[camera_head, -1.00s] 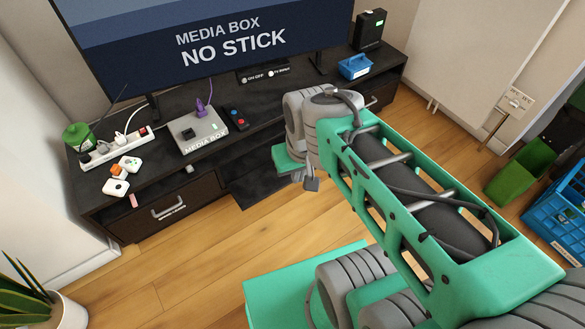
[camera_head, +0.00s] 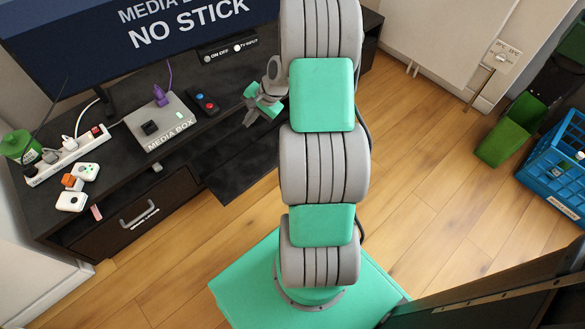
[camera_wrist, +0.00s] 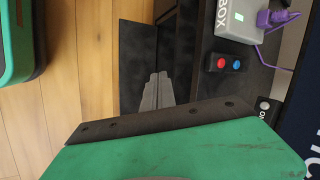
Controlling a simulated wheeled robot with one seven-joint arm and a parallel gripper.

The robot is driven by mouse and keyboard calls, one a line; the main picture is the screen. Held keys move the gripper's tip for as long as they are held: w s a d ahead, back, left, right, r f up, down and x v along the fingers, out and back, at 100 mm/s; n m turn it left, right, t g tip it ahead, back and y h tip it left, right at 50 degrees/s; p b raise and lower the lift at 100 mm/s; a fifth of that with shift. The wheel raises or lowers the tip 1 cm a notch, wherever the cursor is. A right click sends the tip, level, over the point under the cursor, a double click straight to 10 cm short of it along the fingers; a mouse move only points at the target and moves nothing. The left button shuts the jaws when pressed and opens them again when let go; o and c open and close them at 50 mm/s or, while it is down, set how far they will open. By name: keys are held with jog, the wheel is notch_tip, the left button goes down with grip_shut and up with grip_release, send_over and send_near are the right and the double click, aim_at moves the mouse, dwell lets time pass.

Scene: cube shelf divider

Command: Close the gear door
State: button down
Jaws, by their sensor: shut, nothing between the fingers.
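The black TV stand (camera_head: 205,150) has a dark flat panel (camera_head: 238,172) jutting out low over the floor at its middle, apparently the gear door folded down open. No label on it is readable. The panel also shows in the wrist view (camera_wrist: 138,50), beyond my fingers. My gripper (camera_head: 250,119) is at the stand's front edge, above the panel and to the right of the media box. In the wrist view my gripper (camera_wrist: 158,85) has its grey fingers together, with nothing between them. Its fingertips overlap the panel in the picture; contact cannot be told.
On the stand are the media box (camera_head: 163,122), a remote with red and blue buttons (camera_head: 205,102) and a power strip (camera_head: 68,155). A handled drawer (camera_head: 140,212) is at left. A green bin (camera_head: 510,130) and blue crate (camera_head: 560,165) stand right. Front floor is clear.

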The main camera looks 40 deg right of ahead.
jog(key=s+d+f+m+t+b, duration=0.1)
jog(key=d+f+m+b, duration=0.2)
jog(key=f, duration=0.5)
jog(key=d+f+m+t, duration=0.2)
jog(key=d+f+m, duration=0.2)
jog(key=d+f, duration=0.3)
jog(key=s+d+f+m+t+h+b, duration=0.1)
jog(key=s+d+f+m+t+b, duration=0.1)
jog(key=s+f+m, duration=0.45)
jog(key=s+d+f+m+t+h+b, duration=0.15)
jog(key=f+m, duration=0.25)
jog(key=f, duration=0.5)
jog(key=s+d+f+m+t+h+b, duration=0.1)
jog(key=s+d+f+m+t+b, duration=0.2)
jog(key=f+m, duration=0.35)
jog(key=w+f+b, duration=0.1)
jog(key=w, duration=0.1)
jog(key=w+f+n+b, duration=0.1)
jog(key=w+f, duration=0.1)
jog(key=w, duration=0.1)
jog(key=w+f+n+b, duration=0.1)
jog(key=w+f, duration=0.1)
jog(key=w, duration=0.1)
jog(key=shift+w+a+f+g+b, duration=0.1)
jog(key=shift+w+a+g+b, duration=0.05)
jog(key=shift+a+g+b, duration=0.15)
jog(key=r, duration=0.2)
jog(key=w+r, duration=0.1)
jog(key=r, duration=0.1)
jog(key=shift+r, duration=0.1)
